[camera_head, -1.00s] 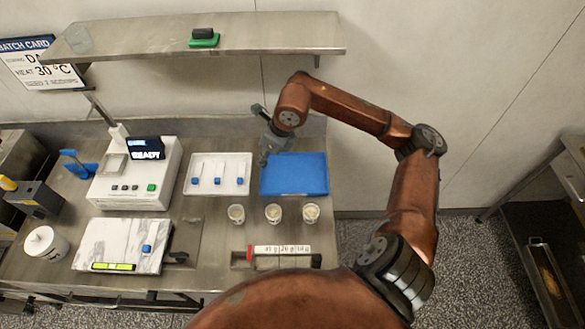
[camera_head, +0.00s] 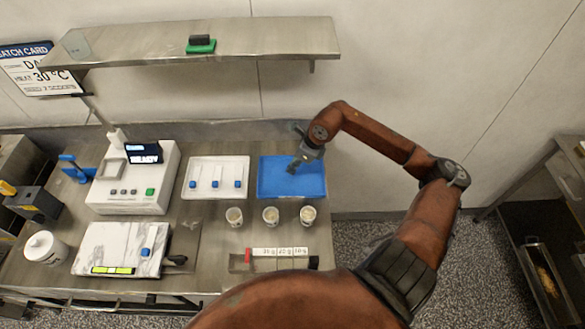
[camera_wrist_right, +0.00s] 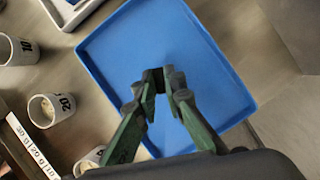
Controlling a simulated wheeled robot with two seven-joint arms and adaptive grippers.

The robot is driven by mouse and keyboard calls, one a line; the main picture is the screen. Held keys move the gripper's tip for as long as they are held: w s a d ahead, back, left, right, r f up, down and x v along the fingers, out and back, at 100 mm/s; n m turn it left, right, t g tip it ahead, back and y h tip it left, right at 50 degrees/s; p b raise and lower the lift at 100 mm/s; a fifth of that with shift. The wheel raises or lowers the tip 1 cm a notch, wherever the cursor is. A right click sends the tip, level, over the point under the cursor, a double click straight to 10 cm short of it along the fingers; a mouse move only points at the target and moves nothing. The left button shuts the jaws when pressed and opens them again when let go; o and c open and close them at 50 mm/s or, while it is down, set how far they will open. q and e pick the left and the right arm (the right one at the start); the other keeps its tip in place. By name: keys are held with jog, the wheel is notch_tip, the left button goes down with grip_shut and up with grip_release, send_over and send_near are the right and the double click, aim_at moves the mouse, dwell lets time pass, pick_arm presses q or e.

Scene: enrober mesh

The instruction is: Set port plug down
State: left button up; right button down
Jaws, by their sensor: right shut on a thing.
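My right gripper (camera_head: 297,162) is over the blue tray (camera_head: 310,190) in the head view. In the right wrist view, the right gripper (camera_wrist_right: 160,84) has its green-sided fingers close together above the blue tray (camera_wrist_right: 110,50). It is shut on a small dark piece, taken to be the port plug (camera_wrist_right: 157,76), at the fingertips. The plug is mostly hidden by the fingers, and I cannot tell whether it touches the tray. The blue tray looks otherwise empty. My left gripper is not in view.
Three cups (camera_head: 270,215) stand in front. A white machine with a lit display (camera_head: 143,152) and a marble slab (camera_head: 98,259) are farther left. A shelf (camera_head: 270,37) overhangs the back.

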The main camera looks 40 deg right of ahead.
jog(key=shift+f, duration=0.75)
jog(key=shift+f, duration=0.1)
jog(key=c, duration=2)
grip_release()
jog(key=v, duration=1.2)
